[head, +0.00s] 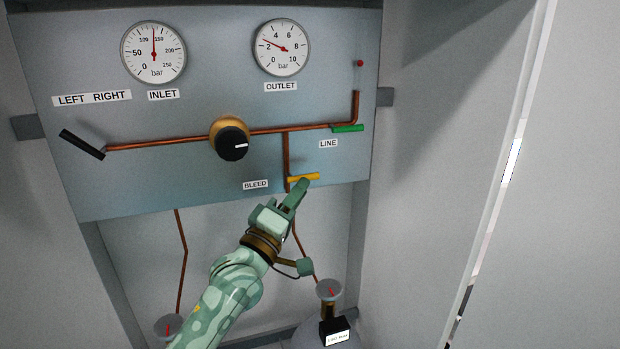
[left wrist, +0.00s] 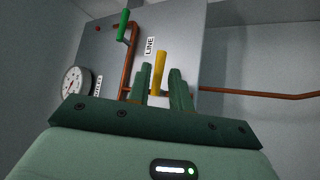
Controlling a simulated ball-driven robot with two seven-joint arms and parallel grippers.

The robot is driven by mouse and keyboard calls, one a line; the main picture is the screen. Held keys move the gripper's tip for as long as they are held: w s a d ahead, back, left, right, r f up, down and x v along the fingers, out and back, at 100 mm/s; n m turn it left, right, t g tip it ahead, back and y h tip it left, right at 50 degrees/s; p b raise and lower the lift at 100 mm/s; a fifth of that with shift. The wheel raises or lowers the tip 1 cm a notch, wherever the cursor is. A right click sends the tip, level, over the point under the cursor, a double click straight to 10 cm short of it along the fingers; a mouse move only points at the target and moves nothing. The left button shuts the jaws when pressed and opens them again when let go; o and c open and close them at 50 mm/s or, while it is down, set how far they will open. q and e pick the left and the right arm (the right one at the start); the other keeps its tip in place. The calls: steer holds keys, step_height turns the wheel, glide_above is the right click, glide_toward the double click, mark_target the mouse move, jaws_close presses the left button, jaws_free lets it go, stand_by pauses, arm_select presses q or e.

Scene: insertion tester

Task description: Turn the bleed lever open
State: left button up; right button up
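The yellow bleed lever (head: 311,177) lies roughly level at the lower end of a copper branch pipe, beside the BLEED label (head: 256,185). My left gripper (head: 299,187) reaches up to it from below, its fingertips at the lever's left part. In the left wrist view the yellow lever (left wrist: 160,70) shows between the two fingers of my left gripper (left wrist: 161,82), with a narrow gap visible beside it. The fingers are apart and do not look closed on it. Contact is hard to tell. My right gripper is not in view.
The green line lever (head: 347,128) is above right, the black regulator knob (head: 232,143) above left, and a black lever (head: 82,144) far left. Copper pipes run across the panel (head: 190,180). A cylinder valve (head: 329,290) stands below right. A wall is at the right.

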mark_target(311, 176)
arm_select(q)
steer(key=x, duration=0.4)
steer(key=shift+w+d, duration=0.15)
steer(key=shift+w+d+r, duration=0.15)
steer(key=shift+w, duration=0.15)
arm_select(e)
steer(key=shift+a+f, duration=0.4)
